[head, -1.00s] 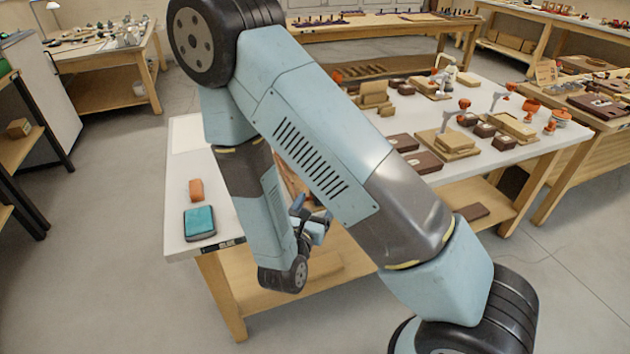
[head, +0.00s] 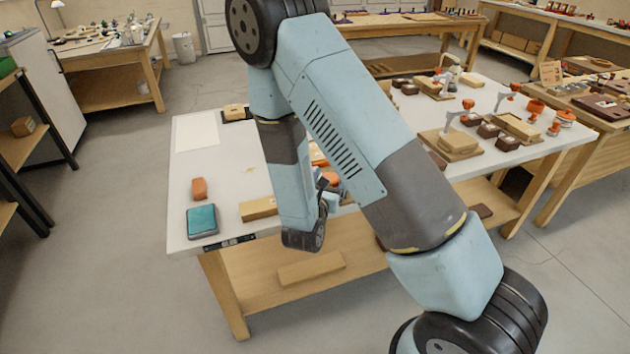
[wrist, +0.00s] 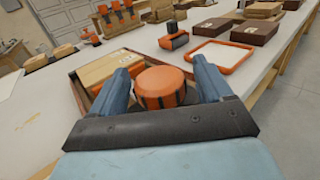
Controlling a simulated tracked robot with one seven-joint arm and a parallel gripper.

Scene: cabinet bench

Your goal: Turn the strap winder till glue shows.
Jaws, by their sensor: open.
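A round orange knob (wrist: 163,87) with dark ribs, which looks like the strap winder, shows in the wrist view. My gripper (wrist: 162,68) is open, with one blue finger on each side of the knob. I cannot tell whether the fingers touch it. A wooden block (wrist: 110,67) with a small label lies just behind, in a dark-edged tray. No glue can be made out. In the head view my gripper (head: 328,190) is over the front part of the white bench (head: 222,165), and my arm hides most of the winder's area.
A teal pad (head: 201,221) and an orange block (head: 199,188) lie at the bench's left end. In the wrist view, an orange frame (wrist: 222,55) and dark boxes (wrist: 254,31) stand beyond the knob. The bench's left part is mostly clear.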

